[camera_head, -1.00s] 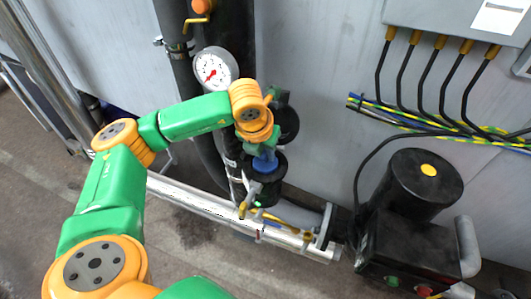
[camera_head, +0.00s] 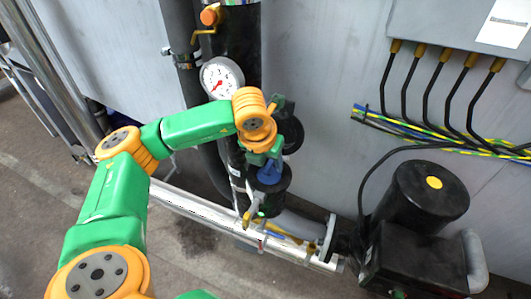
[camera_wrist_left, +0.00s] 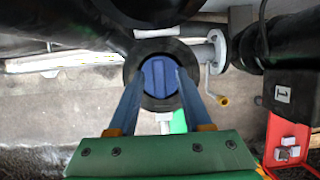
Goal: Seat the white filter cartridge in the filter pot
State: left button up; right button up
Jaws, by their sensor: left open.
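The filter pot (camera_head: 270,199) is a black upright cylinder on the pipework in the middle of the head view. In the left wrist view its dark rim (camera_wrist_left: 160,46) forms a ring around a round blue face (camera_wrist_left: 159,77) with raised bars. I see no white cartridge body; whether the blue face is its end cap I cannot tell. My left gripper (camera_head: 267,177) is over the pot's mouth, pointing down. In the left wrist view its two blue fingers (camera_wrist_left: 159,80) are apart, on either side of the blue face, with no clear grip on it. My right gripper is not in view.
A pressure gauge (camera_head: 221,77) and black vertical pipes stand behind my left arm. A black motor pump (camera_head: 427,198) is at the right. A silver pipe (camera_head: 205,212) runs below the pot. A yellow-handled valve (camera_wrist_left: 221,99) sits close beside the pot.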

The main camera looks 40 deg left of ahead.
pick_arm(q)
jog(key=a+v, duration=0.1)
jog(key=v, duration=0.9)
jog(key=shift+s+d+r, duration=0.15)
jog(key=shift+s+d, duration=0.05)
jog(key=shift+d, duration=0.3)
